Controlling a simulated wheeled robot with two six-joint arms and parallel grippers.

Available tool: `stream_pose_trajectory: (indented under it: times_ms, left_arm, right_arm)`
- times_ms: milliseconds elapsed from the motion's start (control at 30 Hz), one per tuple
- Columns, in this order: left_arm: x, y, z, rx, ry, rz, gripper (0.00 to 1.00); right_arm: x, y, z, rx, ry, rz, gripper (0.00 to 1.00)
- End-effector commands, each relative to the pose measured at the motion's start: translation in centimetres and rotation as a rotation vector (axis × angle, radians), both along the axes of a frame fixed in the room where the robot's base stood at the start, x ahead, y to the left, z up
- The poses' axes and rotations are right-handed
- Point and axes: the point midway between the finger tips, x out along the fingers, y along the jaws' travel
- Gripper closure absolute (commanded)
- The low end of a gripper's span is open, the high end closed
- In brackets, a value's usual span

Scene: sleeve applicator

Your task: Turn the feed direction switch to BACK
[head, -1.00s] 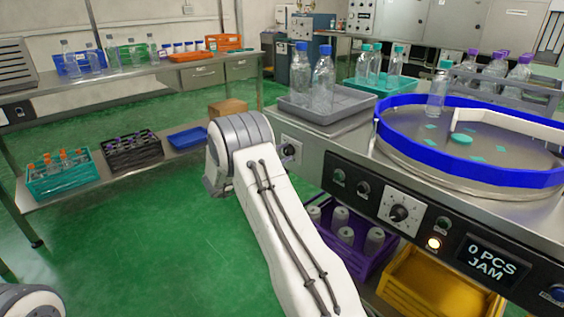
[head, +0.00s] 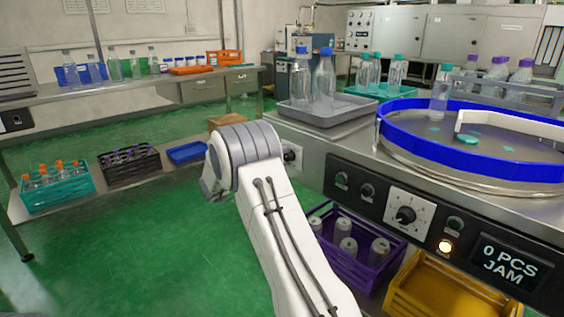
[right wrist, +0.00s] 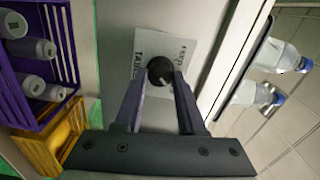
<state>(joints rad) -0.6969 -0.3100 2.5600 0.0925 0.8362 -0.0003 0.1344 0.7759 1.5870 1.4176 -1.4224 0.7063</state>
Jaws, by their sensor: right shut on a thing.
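A round black knob (right wrist: 160,70) sits on a white printed plate (right wrist: 176,52) on the machine's side panel in the right wrist view. The plate's lettering is partly covered and hard to read, so I cannot tell the switch's setting. The two fingers of my right gripper (right wrist: 161,80) are on either side of the knob and closed on it. In the head view the small plate and knob (head: 291,155) show at the machine's left end, just right of my right wrist, which hides the fingers. My left gripper is not in view.
A dial (head: 406,214) and a "0 PCS JAM" display (head: 502,262) are on the front panel. A grey tray (head: 330,118) with blue-capped bottles stands above the knob. Purple (head: 371,272) and yellow (head: 436,292) crates lie below. A blue-rimmed turntable (head: 480,175) is right.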

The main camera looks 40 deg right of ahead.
Motion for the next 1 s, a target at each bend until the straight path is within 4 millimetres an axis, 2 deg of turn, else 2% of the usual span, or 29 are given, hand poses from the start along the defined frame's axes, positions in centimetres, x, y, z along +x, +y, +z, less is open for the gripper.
stream_pose_trajectory:
  times_ms: [267, 300, 333, 367, 733, 867, 1000]
  left_arm:
    - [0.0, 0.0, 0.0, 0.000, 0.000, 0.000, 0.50]
    - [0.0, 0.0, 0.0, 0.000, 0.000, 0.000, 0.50]
    - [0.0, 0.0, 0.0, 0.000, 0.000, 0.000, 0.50]
    - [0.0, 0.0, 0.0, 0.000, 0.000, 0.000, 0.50]
    - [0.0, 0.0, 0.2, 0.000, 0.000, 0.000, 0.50]
    - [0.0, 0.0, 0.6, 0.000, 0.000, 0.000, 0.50]
    - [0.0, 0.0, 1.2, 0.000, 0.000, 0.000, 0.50]
  right_arm:
    - [-0.1, 0.1, -0.1, 0.003, 0.000, -0.001, 1.00]
    - [-0.1, 0.1, -0.1, 0.003, 0.000, -0.002, 0.46]
    - [-0.1, 0.0, -0.1, 0.003, 0.000, -0.002, 0.34]
    - [0.0, 0.0, -0.1, 0.003, 0.000, -0.001, 0.31]
    - [0.0, 0.5, 0.0, 0.002, 0.000, 0.001, 0.31]
    - [-0.1, 2.3, 0.1, 0.001, 0.001, 0.004, 0.31]
    - [-0.3, 5.2, 0.1, 0.001, 0.002, 0.005, 0.31]
